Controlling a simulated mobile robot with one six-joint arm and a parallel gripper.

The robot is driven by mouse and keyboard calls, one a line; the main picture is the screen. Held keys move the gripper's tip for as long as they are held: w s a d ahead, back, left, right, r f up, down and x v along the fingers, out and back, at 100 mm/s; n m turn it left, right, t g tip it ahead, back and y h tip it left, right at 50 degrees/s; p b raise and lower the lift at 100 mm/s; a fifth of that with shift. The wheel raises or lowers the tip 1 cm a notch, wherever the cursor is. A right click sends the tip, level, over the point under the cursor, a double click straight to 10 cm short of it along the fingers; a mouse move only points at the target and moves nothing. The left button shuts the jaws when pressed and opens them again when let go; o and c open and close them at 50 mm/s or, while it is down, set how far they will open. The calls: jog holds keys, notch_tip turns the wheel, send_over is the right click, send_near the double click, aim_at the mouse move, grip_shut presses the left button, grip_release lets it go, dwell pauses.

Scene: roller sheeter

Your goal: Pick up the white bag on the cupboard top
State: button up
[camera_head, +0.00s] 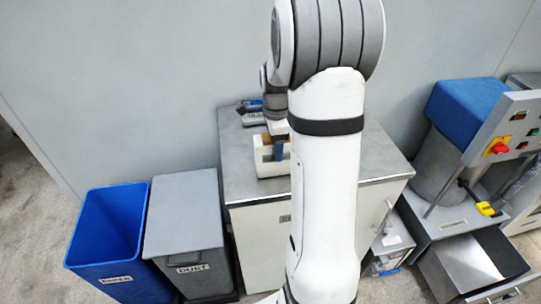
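The cupboard (378,158) has a grey metal top and stands against the wall in the middle of the head view. A small pale, off-white object (272,169) with a brownish side sits on its top, left of my arm. It may be the white bag, but it is too small and partly covered to be sure. My gripper (275,151) points down at this object, with dark blue-grey finger parts over or against it. My arm hides part of the object and of the cupboard top. Whether the fingers are open or shut on it does not show clearly.
A dark blue-and-grey item (250,113) lies at the back of the cupboard top. A blue bin (110,228) and a grey lidded dust bin (185,222) stand left. A machine with a blue cover (465,105) and an open steel drawer (470,268) stands right.

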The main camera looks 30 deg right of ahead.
jog(key=c, duration=0.8)
jog(key=shift+c, duration=0.2)
